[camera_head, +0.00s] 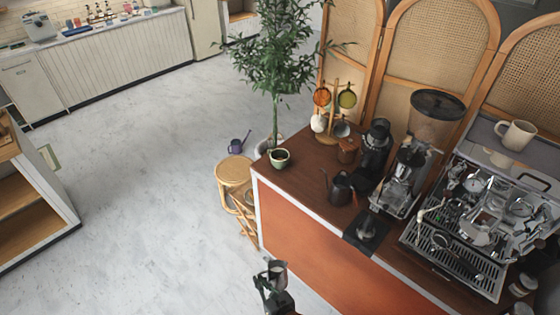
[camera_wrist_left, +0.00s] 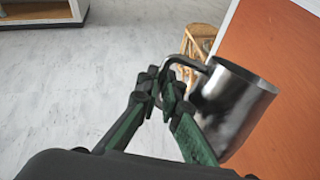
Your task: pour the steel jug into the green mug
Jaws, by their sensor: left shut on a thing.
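The steel jug (camera_head: 278,266) is in my left gripper (camera_head: 266,283), low in the head view, in front of the cart's orange side. In the left wrist view, the fingers (camera_wrist_left: 166,90) are shut on the handle of the jug (camera_wrist_left: 235,105). The jug looks roughly upright; its contents cannot be made out. The green mug (camera_head: 279,160) stands upright at the far left corner of the cart's wooden top, above and apart from the jug in the head view. My right gripper is not in view.
On the cart top (camera_head: 305,174) are a black kettle (camera_head: 340,188), a mug tree (camera_head: 333,110), a grinder (camera_head: 410,165) and an espresso machine (camera_head: 480,220). A rattan stool (camera_head: 234,172) and a plant (camera_head: 275,55) stand beside the cart.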

